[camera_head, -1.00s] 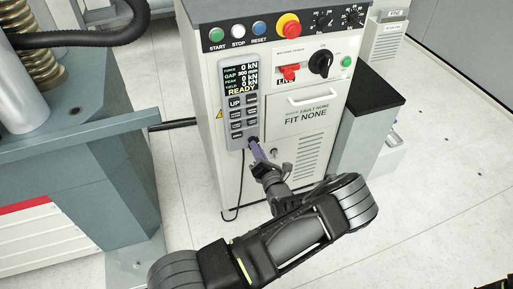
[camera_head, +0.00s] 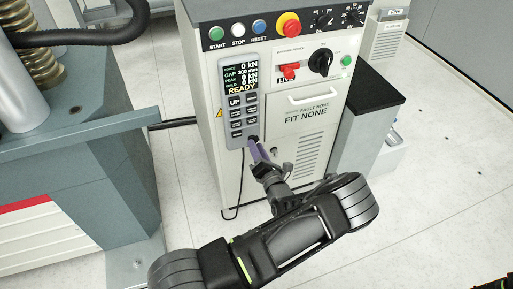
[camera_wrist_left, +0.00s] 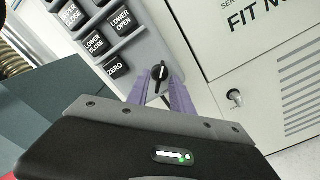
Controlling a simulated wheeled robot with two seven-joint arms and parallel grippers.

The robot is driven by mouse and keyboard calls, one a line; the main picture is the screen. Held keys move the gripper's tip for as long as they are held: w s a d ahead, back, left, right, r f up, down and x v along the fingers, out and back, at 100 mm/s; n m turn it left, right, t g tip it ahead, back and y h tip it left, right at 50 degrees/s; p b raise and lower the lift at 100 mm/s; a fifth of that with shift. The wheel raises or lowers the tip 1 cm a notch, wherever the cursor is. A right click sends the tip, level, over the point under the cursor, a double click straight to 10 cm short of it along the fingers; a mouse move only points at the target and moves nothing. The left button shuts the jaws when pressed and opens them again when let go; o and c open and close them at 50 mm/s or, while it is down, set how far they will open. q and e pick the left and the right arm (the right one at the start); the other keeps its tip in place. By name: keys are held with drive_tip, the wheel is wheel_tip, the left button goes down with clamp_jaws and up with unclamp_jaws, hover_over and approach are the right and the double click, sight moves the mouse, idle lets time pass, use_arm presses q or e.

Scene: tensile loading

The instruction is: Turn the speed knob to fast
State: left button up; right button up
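The small black knob (camera_wrist_left: 160,73) sits on the low end of the grey control panel, beside the ZERO key (camera_wrist_left: 115,67); it is taken to be the speed knob, as no label for it is readable. A pale pointer mark shows on it. My left gripper (camera_head: 254,145) reaches the panel's lower end. In the left wrist view its two purple fingers (camera_wrist_left: 161,80) stand apart, one on each side of the knob. Whether they touch it is not clear. In the head view the fingers hide the knob. My right gripper is out of view.
The panel (camera_head: 241,95) with its READY display hangs on the white cabinet (camera_head: 310,100). A red-and-yellow stop button (camera_head: 288,25) and a black rotary switch (camera_head: 321,62) sit higher up. The grey machine (camera_head: 90,160) stands at left.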

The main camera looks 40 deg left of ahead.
use_arm(q)
drive_tip(key=v, duration=0.7)
drive_tip(key=shift+d, duration=0.2)
drive_tip(key=shift+s, duration=0.15)
